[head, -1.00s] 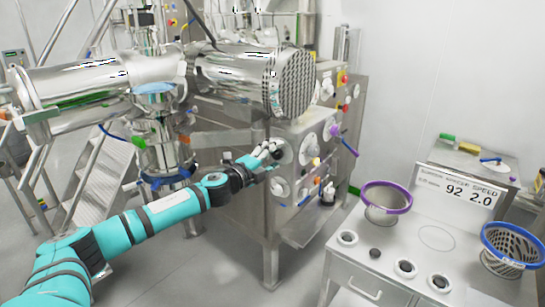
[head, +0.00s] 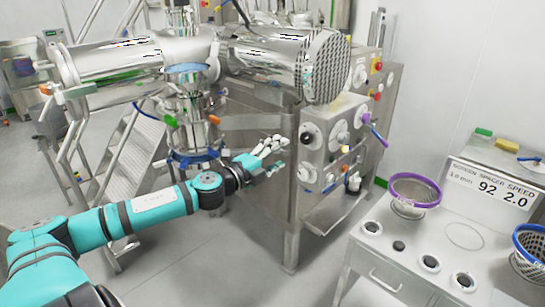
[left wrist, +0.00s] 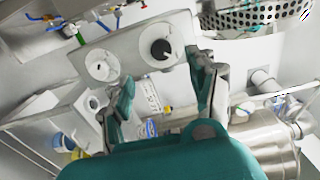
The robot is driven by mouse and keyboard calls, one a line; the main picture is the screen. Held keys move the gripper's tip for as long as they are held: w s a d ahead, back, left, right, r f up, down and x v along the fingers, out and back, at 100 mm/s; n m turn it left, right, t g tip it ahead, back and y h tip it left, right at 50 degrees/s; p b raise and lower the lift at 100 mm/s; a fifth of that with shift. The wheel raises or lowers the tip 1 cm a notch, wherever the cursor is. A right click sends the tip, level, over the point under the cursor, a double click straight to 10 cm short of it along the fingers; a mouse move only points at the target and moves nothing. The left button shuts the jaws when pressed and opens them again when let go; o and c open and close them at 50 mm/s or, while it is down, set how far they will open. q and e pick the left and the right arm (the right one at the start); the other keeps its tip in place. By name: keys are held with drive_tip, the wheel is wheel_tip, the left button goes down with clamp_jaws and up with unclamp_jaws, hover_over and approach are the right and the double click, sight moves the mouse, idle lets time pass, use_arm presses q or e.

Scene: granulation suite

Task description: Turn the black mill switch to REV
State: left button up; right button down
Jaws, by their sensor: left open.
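The black switch (head: 306,138) sits on a round white dial on the front face of the steel machine's control box. It also shows in the left wrist view (left wrist: 160,49), just beyond the fingers. Its labels are too small to read, so I cannot tell its position. My left gripper (head: 276,156) is open and empty, to the left of and slightly below the switch, apart from it. In the left wrist view its two fingers (left wrist: 160,88) are spread, with the switch ahead of the gap. My right gripper is not in view.
A white dial (head: 306,172) lies below the switch and another (head: 338,134) to its right. The perforated drum (head: 326,66) overhangs above. A bench with a purple-rimmed basket (head: 415,190) stands at right.

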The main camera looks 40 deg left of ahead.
use_arm(q)
drive_tip(key=shift+s+r, duration=0.1)
drive_tip(key=shift+s, duration=0.75)
drive_tip(key=shift+a, duration=0.15)
